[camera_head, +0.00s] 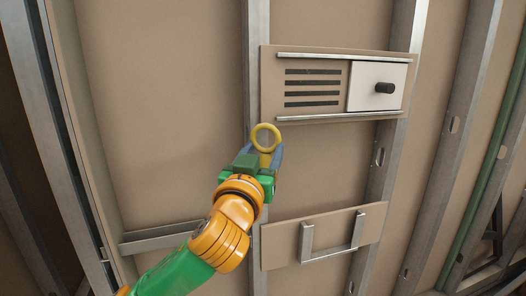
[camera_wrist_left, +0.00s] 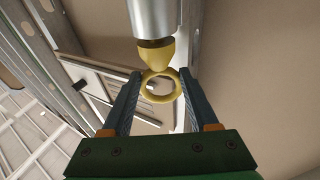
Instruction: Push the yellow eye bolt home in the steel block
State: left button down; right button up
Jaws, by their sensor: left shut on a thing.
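The yellow eye bolt (camera_head: 266,138) shows as an upright ring at the tips of my left gripper (camera_head: 265,153) in the head view. In the left wrist view the eye bolt (camera_wrist_left: 155,54) has its ring between the two fingers of my left gripper (camera_wrist_left: 162,78), which is shut on it. Its yellow collar meets a bright steel cylinder (camera_wrist_left: 153,18) at the top edge; I cannot tell whether this is part of the steel block or the bolt's own shank. No separate steel block can be made out in the head view. My right gripper is out of view.
A tan panel (camera_head: 269,95) with dark slots, rails and a white sliding plate (camera_head: 360,88) with a black knob is at upper right. A lower panel (camera_head: 281,247) carries a U-shaped metal bracket (camera_head: 306,243). Metal studs (camera_head: 256,40) run up the wall.

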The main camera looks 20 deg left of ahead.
pick_arm(q)
jog(key=shift+f+b, duration=0.35)
jog(key=shift+f, duration=0.15)
jog(key=shift+c, duration=0.4)
grip_release()
jog(key=shift+s, duration=0.25)
jog(key=s+f+b, duration=0.1)
jog(key=s+b, duration=0.1)
jog(key=s, duration=0.4)
jog(key=shift+s+d, duration=0.3)
